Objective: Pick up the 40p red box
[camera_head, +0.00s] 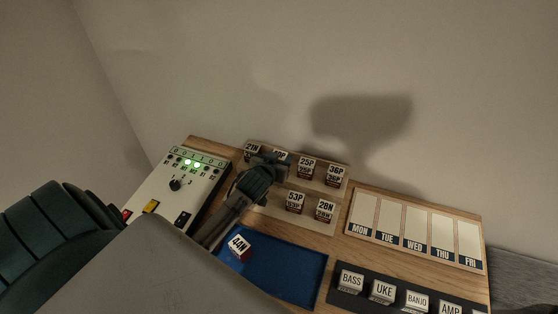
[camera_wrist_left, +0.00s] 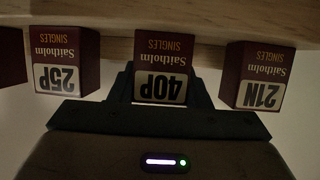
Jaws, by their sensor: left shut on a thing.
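The 40P red box (camera_wrist_left: 163,52) with its white label sits upside down in the left wrist view, between the two dark fingers of my left gripper (camera_wrist_left: 160,90). The gripper is shut on it. In the head view my left gripper (camera_head: 270,162) reaches to the back row of the wooden rack and hides most of the 40P box (camera_head: 282,154). The 21N box (camera_wrist_left: 262,75) and the 25P box (camera_wrist_left: 65,60) stand on either side of it in the wrist view, close to the gripper. My right gripper is not in view.
The wooden rack (camera_head: 270,211) also holds the 36P (camera_head: 336,175), 53P (camera_head: 295,201) and 28N (camera_head: 325,209) boxes. A blue mat (camera_head: 285,268) bears a 14N box (camera_head: 239,246). A control panel (camera_head: 195,180), weekday board (camera_head: 390,218) and instrument-labelled blocks (camera_head: 383,291) surround it.

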